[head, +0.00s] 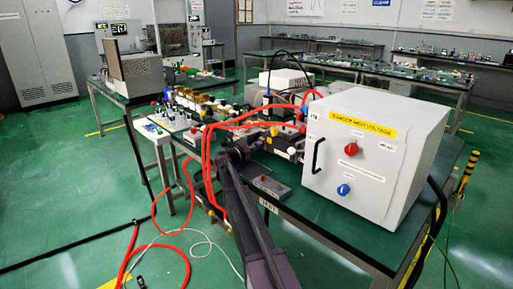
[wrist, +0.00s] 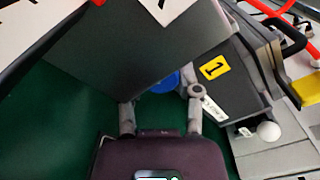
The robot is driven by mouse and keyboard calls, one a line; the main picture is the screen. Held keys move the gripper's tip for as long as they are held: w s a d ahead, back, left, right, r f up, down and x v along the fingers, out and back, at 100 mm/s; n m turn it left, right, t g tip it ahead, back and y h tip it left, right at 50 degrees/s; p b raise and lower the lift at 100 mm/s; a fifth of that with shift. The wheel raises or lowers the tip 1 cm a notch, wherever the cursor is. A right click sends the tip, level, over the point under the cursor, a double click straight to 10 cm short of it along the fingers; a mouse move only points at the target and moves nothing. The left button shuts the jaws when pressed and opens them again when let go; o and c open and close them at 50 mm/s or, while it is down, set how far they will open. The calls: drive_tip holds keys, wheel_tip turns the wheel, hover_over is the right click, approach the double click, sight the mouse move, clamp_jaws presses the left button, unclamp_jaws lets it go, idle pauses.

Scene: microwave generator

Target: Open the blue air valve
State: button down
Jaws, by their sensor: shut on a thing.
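The blue air valve (wrist: 165,82) shows in the wrist view as a round blue part, partly hidden behind a large grey panel. My gripper (wrist: 161,98) has one finger on each side of it and is shut on it; the exact contact is hard to see. In the head view my gripper (head: 237,154) is at the table's near edge, left of the white cabinet, and its fingertips and the valve between them cannot be made out.
The white cabinet (head: 395,165) carries a red knob (head: 351,149) and a blue knob (head: 343,189). Red hoses (head: 215,135) loop over the green table and hang to the floor. In the wrist view a dark block with a yellow label (wrist: 214,67) stands close to the right finger.

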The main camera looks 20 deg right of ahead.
drive_tip(key=shift+n, duration=0.3)
drive_tip(key=shift+c, duration=1.5)
unclamp_jaws()
drive_tip(key=shift+v, duration=5.95)
